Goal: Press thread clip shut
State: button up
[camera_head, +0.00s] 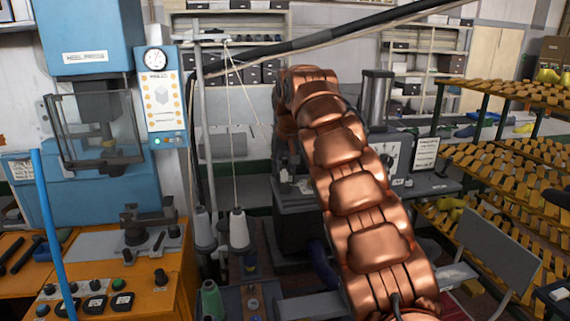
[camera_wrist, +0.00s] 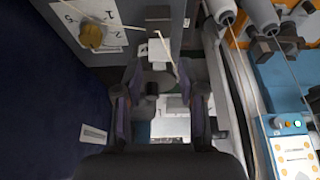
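In the wrist view my gripper (camera_wrist: 159,88) reaches toward the front of a grey machine, with a dark finger on each side and a gap between them. A small pale block (camera_wrist: 158,50), possibly the thread clip, sits on the machine just beyond the gap. A pale thread (camera_wrist: 172,65) passes beside it, and another runs to it from the upper left. A dark round part (camera_wrist: 153,89) shows between the fingers. Nothing is seen held. In the head view my copper arm hides the gripper and the clip area.
The grey machine (camera_head: 376,103) stands behind my arm; its yellow knob (camera_wrist: 92,36) is at upper left in the wrist view. Thread cones (camera_head: 239,230) stand left of my arm.

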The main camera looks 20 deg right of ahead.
jog(key=shift+c, duration=0.4)
grip_shut()
jog(key=shift+s+f+b, duration=0.1)
jog(key=shift+f+b, duration=0.05)
jog(key=shift+b, duration=0.35)
